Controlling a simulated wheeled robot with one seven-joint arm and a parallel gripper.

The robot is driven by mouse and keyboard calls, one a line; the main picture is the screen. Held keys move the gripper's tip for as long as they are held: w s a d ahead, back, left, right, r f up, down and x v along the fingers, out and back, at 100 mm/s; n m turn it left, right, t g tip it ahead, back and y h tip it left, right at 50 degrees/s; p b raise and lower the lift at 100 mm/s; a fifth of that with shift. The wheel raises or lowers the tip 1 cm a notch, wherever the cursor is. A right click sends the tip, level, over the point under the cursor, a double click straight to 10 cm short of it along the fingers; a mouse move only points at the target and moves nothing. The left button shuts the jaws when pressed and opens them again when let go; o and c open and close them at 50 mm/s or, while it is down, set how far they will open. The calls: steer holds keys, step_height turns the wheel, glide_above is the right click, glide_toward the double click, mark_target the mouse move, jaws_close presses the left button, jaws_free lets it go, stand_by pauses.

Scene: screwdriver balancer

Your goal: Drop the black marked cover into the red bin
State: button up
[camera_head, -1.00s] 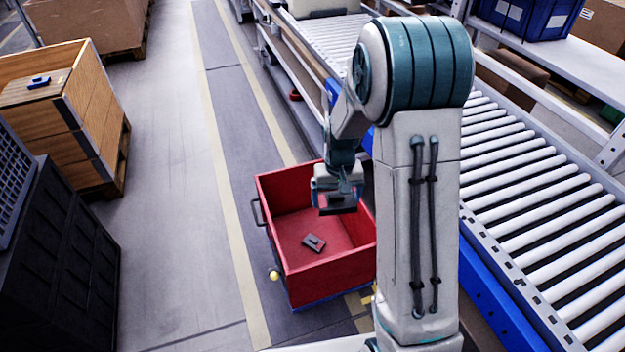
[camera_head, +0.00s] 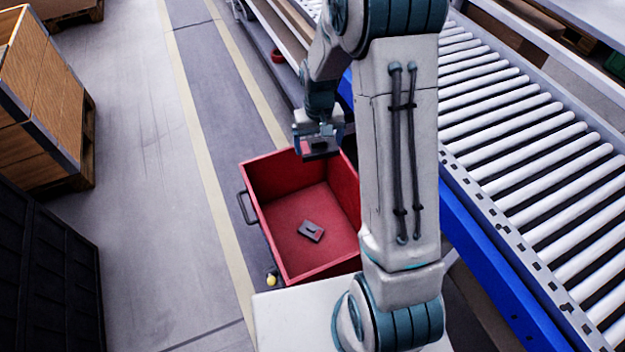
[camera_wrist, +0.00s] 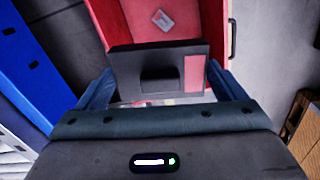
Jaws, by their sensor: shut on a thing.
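My gripper (camera_head: 319,143) is shut on a black cover (camera_wrist: 133,60) with a pinkish-red mark at one end. The wrist view shows the cover between the two blue fingers. The red bin (camera_head: 257,184) stands on the floor beside the conveyor, and its wall also shows in the wrist view (camera_wrist: 213,25). In the head view my gripper shows at the bin's far rim; its exact height above the bin is hard to tell.
A roller conveyor (camera_head: 530,170) with a blue side beam runs along the right. A wooden crate on a pallet (camera_head: 45,110) and a black crate (camera_head: 45,275) stand at left. The floor aisle (camera_head: 140,150) between them and the bin is clear.

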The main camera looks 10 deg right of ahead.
steer(key=w+f+n+b, duration=0.1)
steer(key=w+f+b, duration=0.2)
steer(key=f+b, duration=0.9)
steer(key=w+f+n+b, duration=0.1)
steer(key=w+f+b, duration=0.2)
steer(key=f+b, duration=0.9)
step_height(320, 180, down, 7)
steer(key=o, duration=0.7)
step_height(320, 180, up, 14)
steer(key=p, duration=0.4)
steer(key=shift+f, duration=0.1)
